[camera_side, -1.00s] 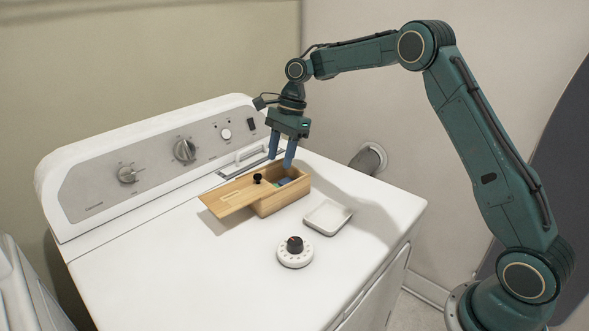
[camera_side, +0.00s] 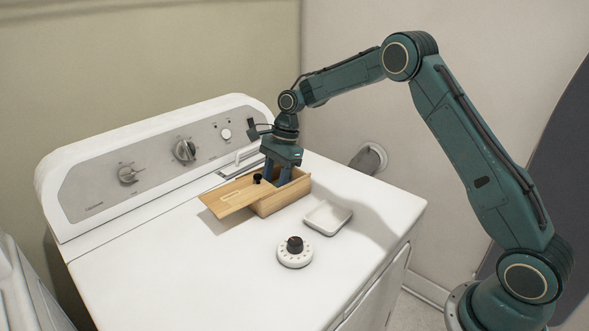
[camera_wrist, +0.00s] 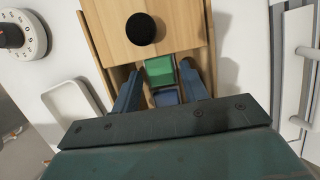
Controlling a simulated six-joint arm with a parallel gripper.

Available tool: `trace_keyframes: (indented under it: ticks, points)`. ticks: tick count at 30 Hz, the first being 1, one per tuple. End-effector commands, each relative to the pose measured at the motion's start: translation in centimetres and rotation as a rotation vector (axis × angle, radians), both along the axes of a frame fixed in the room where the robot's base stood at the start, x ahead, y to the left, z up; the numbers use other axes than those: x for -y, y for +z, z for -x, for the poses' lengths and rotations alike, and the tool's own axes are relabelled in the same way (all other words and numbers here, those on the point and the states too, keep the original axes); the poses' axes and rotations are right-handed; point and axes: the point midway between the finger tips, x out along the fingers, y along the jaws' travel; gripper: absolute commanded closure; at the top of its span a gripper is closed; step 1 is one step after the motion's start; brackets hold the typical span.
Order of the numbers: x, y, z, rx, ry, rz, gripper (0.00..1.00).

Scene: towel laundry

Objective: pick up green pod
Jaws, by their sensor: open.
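The green pod (camera_wrist: 159,71) lies in the open part of the wooden box (camera_side: 285,198), seen in the wrist view between my two fingers. A blue pod (camera_wrist: 166,97) lies beside it, closer to my gripper's body. My gripper (camera_side: 278,178) points down into the box opening, its fingertips hidden by the box wall in the side view. In the wrist view my gripper (camera_wrist: 160,80) is open, with the fingers on either side of the green pod and no clear contact. The box's sliding lid (camera_side: 232,196), with a black knob (camera_wrist: 141,28), is partly drawn out.
The box stands on the white machine top (camera_side: 180,270). A shallow white tray (camera_side: 328,218) sits to its right, and a white dial with a black knob (camera_side: 295,252) in front. The control panel (camera_side: 160,155) rises behind. The front left of the top is clear.

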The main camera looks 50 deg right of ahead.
Motion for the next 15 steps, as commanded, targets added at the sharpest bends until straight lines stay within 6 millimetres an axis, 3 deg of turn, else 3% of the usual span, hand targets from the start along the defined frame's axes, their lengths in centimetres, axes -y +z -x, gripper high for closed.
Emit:
trace_keyframes:
  ticks: [4, 15]
  points:
    - [-0.26, -0.83, 0.01, -0.001, 0.001, 0.0, 0.56]
    - [-0.26, -0.86, 0.0, 0.0, 0.001, 0.0, 0.56]
